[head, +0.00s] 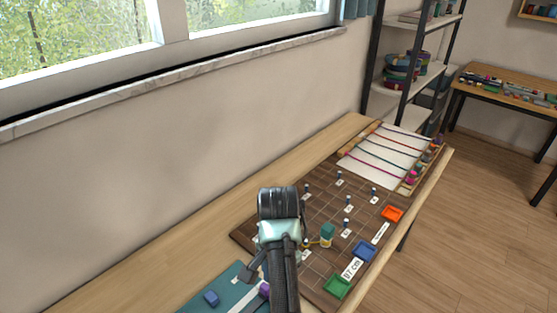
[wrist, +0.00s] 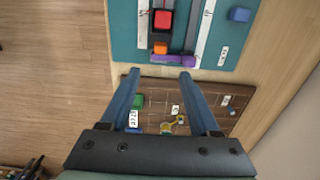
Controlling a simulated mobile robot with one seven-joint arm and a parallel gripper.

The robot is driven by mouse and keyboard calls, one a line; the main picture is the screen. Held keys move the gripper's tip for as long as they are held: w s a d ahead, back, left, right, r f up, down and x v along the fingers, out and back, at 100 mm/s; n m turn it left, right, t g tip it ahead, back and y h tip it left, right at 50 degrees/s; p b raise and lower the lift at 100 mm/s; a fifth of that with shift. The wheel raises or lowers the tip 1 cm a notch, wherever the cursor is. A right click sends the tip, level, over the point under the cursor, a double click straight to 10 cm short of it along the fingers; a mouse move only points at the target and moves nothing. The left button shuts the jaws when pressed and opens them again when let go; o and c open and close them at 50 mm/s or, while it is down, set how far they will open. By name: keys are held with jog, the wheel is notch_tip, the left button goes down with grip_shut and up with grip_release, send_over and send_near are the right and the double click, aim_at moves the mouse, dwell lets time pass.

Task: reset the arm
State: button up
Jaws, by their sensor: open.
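My gripper (wrist: 160,74) is open in the wrist view, with its two blue fingers well apart and nothing between them. Its fingertips show over the gap between the brown board and the teal mat. In the head view my arm reaches over the near part of the table and hides most of the gripper. The brown gridded board (head: 325,200) carries several small dark pegs with white labels. A green-topped spool or peg (head: 327,235) stands on it beside my arm, with a yellow piece next to it.
The teal mat (wrist: 127,38) holds a red block (wrist: 162,19), an orange block (wrist: 160,48), a purple piece (wrist: 172,61) and a blue cube (wrist: 240,14). Coloured cords (head: 385,155) lie at the far end.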

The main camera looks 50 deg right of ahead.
jog(key=shift+w, duration=0.1)
dwell(0.3)
jog(key=w+a+r+n+t+h, duration=0.35)
jog(key=w+r+t, duration=0.35)
jog(key=r, duration=0.5)
jog(key=w+a+r+n+t+h, duration=0.2)
jog(key=w+r+n+t, duration=0.2)
jog(key=w+r, duration=0.6)
jog(key=s+a+r+n+t+y, duration=0.15)
jog(key=a+r+t, duration=0.3)
jog(key=r, duration=0.45)
jog(key=a+r+n+t, duration=0.3)
jog(key=a+r, duration=0.2)
jog(key=r, duration=0.4)
jog(key=s+a+r+n+t+y, duration=0.2)
jog(key=s+a+r+t, duration=0.2)
jog(key=r, duration=0.5)
jog(key=s+a+r+n+t+y, duration=0.2)
jog(key=s+a+r+t, duration=0.3)
jog(key=s+a+r, duration=0.3)
jog(key=s+r+n, duration=0.1)
jog(key=s, duration=0.2)
jog(key=shift+s+a+r+n, duration=0.15)
jog(key=shift+s+a+n, duration=0.15)
jog(key=shift+a, duration=0.1)
jog(key=shift+w, duration=0.1)
